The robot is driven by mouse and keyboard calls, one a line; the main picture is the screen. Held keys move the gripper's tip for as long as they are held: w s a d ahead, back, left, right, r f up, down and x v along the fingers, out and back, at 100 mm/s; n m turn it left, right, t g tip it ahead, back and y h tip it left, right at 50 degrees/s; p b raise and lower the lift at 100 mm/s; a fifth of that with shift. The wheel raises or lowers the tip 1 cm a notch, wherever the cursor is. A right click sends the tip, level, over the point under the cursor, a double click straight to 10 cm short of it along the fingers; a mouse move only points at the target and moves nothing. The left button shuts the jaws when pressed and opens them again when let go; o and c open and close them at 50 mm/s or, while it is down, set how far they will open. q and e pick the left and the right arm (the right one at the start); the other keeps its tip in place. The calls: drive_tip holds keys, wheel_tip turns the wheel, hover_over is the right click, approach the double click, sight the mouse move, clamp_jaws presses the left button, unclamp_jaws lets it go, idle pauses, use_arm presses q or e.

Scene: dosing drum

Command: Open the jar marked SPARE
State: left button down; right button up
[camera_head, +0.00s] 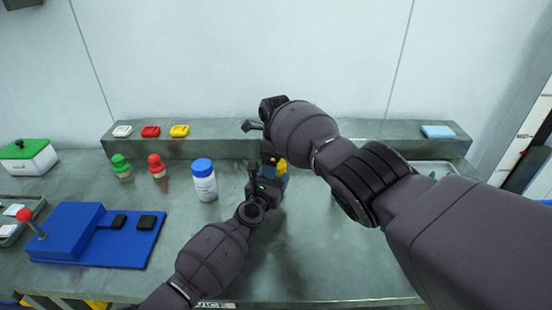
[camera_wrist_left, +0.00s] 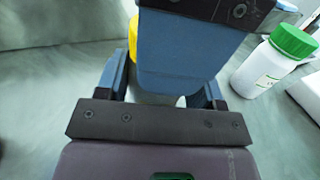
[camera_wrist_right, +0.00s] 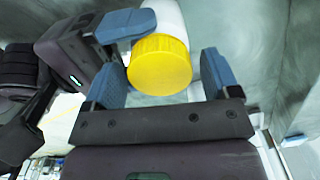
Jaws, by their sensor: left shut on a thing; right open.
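A white jar (camera_wrist_right: 171,18) with a yellow lid (camera_wrist_right: 160,65) shows in the right wrist view. In the head view the yellow lid (camera_head: 281,164) is mostly hidden by my grippers. My left gripper (camera_head: 268,187) is shut on the jar's white body below the lid; one blue finger shows against it in the right wrist view. My right gripper (camera_wrist_right: 163,72) is open above, its blue fingers on either side of the yellow lid, with a visible gap at the right finger. No SPARE marking is readable on this jar.
A blue-capped jar (camera_head: 204,180) stands left of my grippers. A green-capped bottle (camera_wrist_left: 290,42) shows in the left wrist view. The front middle counter is clear.

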drive_tip(key=c, duration=0.9)
drive_tip(key=shift+n, duration=1.7)
drive_tip(key=shift+c, duration=0.2)
drive_tip(key=o, duration=1)
drive_tip(key=shift+r, duration=0.15)
